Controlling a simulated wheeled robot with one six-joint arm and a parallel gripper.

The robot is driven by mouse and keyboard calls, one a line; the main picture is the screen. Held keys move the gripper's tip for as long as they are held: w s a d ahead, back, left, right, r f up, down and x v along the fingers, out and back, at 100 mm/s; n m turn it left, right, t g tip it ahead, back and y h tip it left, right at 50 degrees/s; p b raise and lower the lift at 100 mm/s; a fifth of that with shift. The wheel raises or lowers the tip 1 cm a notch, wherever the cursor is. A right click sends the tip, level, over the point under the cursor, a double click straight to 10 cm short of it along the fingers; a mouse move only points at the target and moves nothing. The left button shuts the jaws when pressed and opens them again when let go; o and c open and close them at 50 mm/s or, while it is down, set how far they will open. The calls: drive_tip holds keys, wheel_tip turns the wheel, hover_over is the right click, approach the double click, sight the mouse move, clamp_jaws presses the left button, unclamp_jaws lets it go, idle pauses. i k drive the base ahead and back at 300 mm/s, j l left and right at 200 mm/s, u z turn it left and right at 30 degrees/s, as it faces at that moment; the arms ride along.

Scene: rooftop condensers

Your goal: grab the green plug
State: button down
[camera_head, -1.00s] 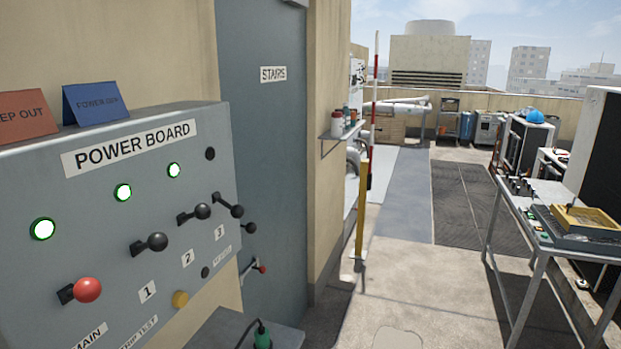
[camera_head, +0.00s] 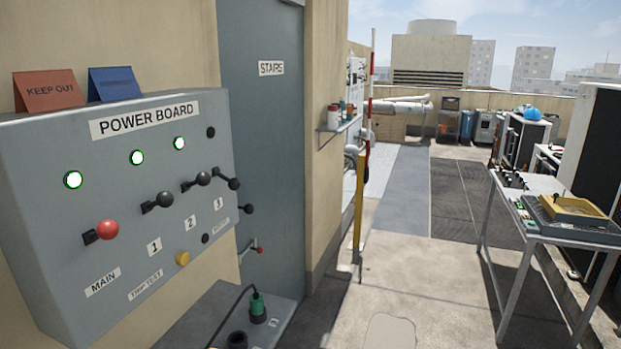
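The green plug (camera_head: 257,309) stands upright on a grey shelf (camera_head: 196,318) below the power board, at the bottom of the head view. A black cable rises from its top and curves down to the left. A black round socket or plug end (camera_head: 238,340) is at the bottom edge, left of and nearer than the green plug, partly cut off. My gripper does not show in this view.
The power board (camera_head: 60,230) juts from the wall on the left, with levers, a red knob (camera_head: 107,230) and lit green lamps. A metal table (camera_head: 540,186) with tools stands at right. The concrete floor between is clear.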

sight(255, 301)
drive_tip(key=i+j, duration=0.65)
drive_tip(key=j, duration=0.15)
